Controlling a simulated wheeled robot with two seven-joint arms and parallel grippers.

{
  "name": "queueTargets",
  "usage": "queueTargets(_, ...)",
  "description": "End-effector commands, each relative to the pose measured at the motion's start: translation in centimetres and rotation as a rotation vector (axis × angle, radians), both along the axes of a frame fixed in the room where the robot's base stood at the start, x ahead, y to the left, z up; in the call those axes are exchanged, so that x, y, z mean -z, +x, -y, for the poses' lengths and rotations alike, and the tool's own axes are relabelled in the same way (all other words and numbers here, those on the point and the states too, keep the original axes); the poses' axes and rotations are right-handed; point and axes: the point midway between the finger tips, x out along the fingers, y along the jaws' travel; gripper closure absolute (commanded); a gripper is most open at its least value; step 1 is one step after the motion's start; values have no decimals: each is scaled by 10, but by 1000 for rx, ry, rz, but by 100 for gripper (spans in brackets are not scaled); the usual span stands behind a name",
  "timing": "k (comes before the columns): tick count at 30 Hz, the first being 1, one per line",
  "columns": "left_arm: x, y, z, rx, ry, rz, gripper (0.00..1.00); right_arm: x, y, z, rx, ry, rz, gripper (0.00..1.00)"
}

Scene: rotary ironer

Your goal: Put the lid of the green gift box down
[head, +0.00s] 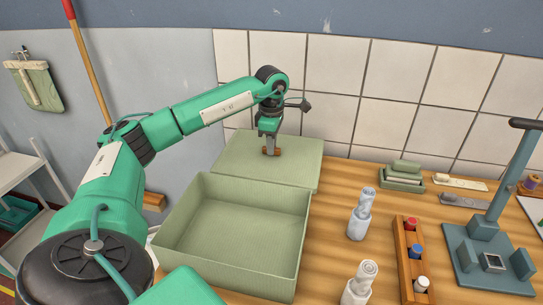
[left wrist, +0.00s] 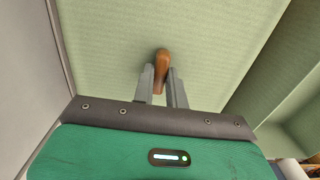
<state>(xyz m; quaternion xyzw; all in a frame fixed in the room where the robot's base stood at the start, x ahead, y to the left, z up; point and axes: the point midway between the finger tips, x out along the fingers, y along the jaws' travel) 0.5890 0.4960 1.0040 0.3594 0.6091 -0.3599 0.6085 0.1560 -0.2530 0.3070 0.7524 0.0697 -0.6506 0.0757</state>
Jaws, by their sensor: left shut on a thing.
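The green gift box (head: 235,258) stands open and empty on the wooden table. Its pale green lid (head: 230,150) is behind the box, flat and level, top side up, with a small brown wooden handle (head: 277,152). The lid's front edge is close to the box's back rim; I cannot tell if it rests on the table. My left gripper (head: 271,150) is over the lid, pointing down, shut on the handle. In the left wrist view the handle (left wrist: 162,66) sits between the two fingers (left wrist: 161,86), and the lid (left wrist: 110,45) fills most of the view. My right gripper does not show.
The table (head: 335,205) holds two pale bottles (head: 360,215), a wooden rack (head: 408,262) with coloured spools, a small green box (head: 402,178) and a blue-grey press (head: 490,235). A tiled wall (head: 390,100) rises behind. Bare wood lies right of the lid.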

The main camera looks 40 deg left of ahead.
Motion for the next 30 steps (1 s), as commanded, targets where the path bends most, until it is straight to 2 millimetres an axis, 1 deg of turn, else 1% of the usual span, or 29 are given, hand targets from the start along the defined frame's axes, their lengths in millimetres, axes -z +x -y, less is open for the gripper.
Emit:
queueTargets(5,13,-1,0,0,0,-1,100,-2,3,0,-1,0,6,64)
queueTargets(9,35,-1,0,0,-1,-4,100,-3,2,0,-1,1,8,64)
queueTargets(12,45,-1,0,0,0,-2,100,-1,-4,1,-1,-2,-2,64)
queueTargets(15,46,0,0,0,0,0,100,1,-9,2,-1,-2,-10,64)
queueTargets(20,46,0,0,0,0,0,100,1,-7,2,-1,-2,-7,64)
queueTargets(23,50,0,0,0,0,0,100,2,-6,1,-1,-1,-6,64)
queueTargets(24,48,0,0,0,0,0,78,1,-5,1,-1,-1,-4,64)
queueTargets(26,48,0,0,0,0,0,66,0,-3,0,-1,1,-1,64)
queueTargets(27,48,0,0,0,0,0,64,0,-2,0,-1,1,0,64)
queueTargets(30,48,0,0,0,0,0,64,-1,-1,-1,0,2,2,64)
